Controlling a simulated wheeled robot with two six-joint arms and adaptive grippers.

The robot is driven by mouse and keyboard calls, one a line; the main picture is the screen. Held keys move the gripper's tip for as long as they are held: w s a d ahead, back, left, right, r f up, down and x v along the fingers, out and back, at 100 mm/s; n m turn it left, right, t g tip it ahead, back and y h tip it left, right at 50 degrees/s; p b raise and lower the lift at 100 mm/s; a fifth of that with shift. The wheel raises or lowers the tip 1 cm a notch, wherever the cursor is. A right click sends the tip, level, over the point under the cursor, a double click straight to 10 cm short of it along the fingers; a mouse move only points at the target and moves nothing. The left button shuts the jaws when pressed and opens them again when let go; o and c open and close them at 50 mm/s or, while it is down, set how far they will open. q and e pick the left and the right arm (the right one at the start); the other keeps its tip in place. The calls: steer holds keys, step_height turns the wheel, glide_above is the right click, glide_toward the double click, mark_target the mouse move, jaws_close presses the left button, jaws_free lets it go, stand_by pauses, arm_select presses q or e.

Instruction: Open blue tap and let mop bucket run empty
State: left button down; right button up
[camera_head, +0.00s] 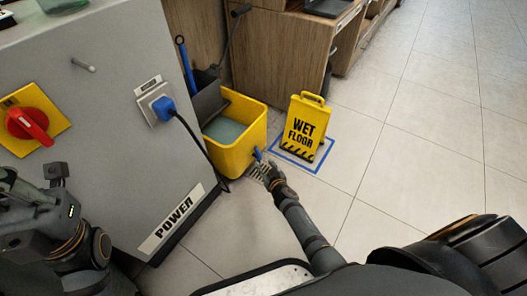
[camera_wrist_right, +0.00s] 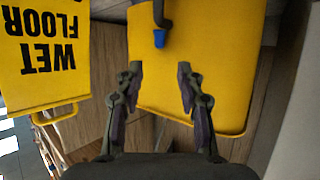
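The yellow mop bucket (camera_head: 232,158) stands on the floor beside the grey machine, with greyish water (camera_head: 225,131) inside. The blue tap (camera_head: 257,153) sits on the bucket's outer wall. In the right wrist view the picture is upside down: the blue tap (camera_wrist_right: 159,38) hangs from a dark curved piece in front of the bucket wall (camera_wrist_right: 215,60). My right gripper (camera_head: 262,171) is close to the tap; in the wrist view its fingers (camera_wrist_right: 160,73) are apart with nothing between them. My left gripper (camera_head: 42,182) is at the left edge, its fingers unclear.
A yellow wet floor sign (camera_head: 303,125) stands right of the bucket inside a blue floor outline. A black cable runs from the blue plug (camera_head: 163,106) down past the bucket. The machine has a red switch (camera_head: 28,125). The tiled floor at right is clear.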

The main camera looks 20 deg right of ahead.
mark_target(259, 155)
steer(key=b+x, duration=0.5)
steer(key=x, duration=0.4)
steer(key=shift+w+f+b, duration=0.25)
steer(key=shift+b, duration=0.05)
steer(key=shift+r, duration=0.1)
jaws_close()
